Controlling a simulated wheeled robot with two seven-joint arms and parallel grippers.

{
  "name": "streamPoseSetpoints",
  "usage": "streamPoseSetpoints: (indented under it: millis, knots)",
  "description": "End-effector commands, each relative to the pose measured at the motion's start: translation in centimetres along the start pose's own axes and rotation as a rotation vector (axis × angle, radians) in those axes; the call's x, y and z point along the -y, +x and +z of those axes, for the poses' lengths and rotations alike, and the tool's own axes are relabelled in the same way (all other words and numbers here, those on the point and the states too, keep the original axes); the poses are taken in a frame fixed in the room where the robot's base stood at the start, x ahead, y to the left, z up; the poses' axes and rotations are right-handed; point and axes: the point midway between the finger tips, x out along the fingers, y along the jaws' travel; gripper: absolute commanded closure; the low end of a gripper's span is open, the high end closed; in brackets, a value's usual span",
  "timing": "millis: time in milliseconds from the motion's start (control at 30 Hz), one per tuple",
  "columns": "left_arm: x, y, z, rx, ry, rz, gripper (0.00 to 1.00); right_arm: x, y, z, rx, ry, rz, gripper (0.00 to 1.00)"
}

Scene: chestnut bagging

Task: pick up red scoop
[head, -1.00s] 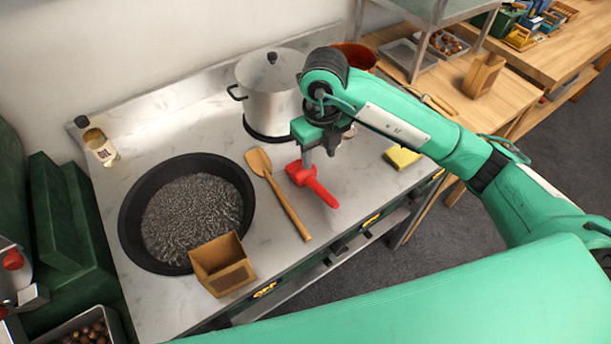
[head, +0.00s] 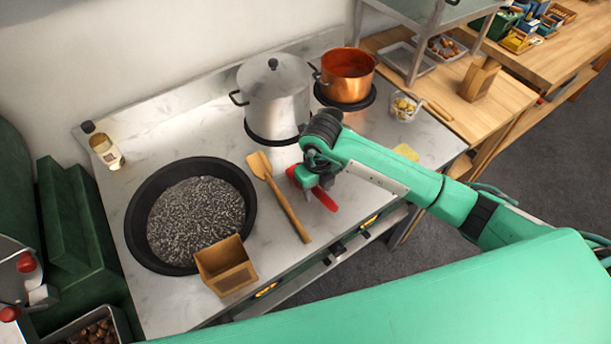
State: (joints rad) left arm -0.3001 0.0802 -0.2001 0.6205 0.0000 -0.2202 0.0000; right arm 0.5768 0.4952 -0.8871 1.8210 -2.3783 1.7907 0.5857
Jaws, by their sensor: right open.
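The red scoop (head: 326,201) lies on the pale marble-like counter (head: 130,305), right of a wooden spatula (head: 287,204). My right gripper (head: 318,207) is right over the scoop and hides much of it, with part of the red handle showing beside the fingers. The gripper is open. I cannot tell whether its fingers touch the scoop. My left gripper is not in view.
A black pan of dark grains (head: 137,222) and a small wooden box (head: 224,267) are to the left. A steel pot (head: 272,100), a copper pot (head: 347,75) and a small glass bowl (head: 404,108) stand behind. A yellow sponge (head: 406,152) lies at right.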

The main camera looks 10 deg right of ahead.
Motion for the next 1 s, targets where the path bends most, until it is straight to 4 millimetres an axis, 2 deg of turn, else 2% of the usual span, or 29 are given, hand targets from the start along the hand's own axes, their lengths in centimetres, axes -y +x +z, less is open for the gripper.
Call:
streamPoseSetpoints:
  millis: [133, 333, 567, 867, 1000]
  knots:
    - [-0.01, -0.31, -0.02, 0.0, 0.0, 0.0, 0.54, -0.04, 0.97, -0.03, 0.0, 0.0, 0.0, 0.55]
    - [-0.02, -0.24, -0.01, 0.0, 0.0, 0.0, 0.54, -0.03, 1.05, 0.0, 0.001, 0.0, 0.0, 0.55]
    - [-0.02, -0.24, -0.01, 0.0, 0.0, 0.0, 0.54, -0.02, 1.02, 0.0, 0.001, 0.0, 0.0, 1.0]
    - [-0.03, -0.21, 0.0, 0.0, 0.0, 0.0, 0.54, -0.01, 0.91, 0.03, 0.002, 0.0, 0.0, 1.0]
    - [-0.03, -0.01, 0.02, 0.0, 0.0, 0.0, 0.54, 0.0, 0.28, 0.11, 0.005, -0.001, 0.0, 1.0]
